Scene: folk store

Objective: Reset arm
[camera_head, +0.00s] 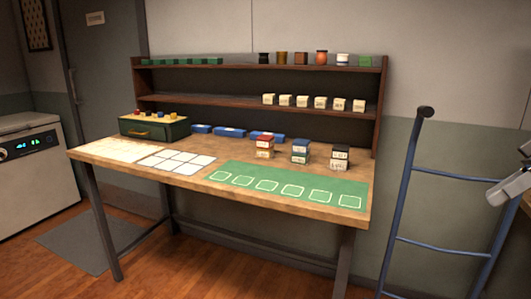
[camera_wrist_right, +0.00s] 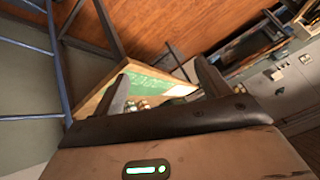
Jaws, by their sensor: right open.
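My right gripper (camera_head: 508,186) shows at the right edge of the head view, off to the right of the wooden workbench (camera_head: 120,144) and clear of it. In the right wrist view its two dark fingers stand wide apart with nothing between them (camera_wrist_right: 162,72). Beyond the fingers, the bench with its green mat (camera_wrist_right: 150,80) shows at a distance. My left gripper is in neither view.
A blue ladder-like rack (camera_head: 402,190) stands between the bench and my right gripper. The bench holds a green mat (camera_head: 285,205), white card grids, small stacked boxes (camera_head: 300,151) and a green box (camera_head: 155,128). A two-level shelf (camera_head: 215,98) stands behind. A white machine (camera_head: 38,165) is at left.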

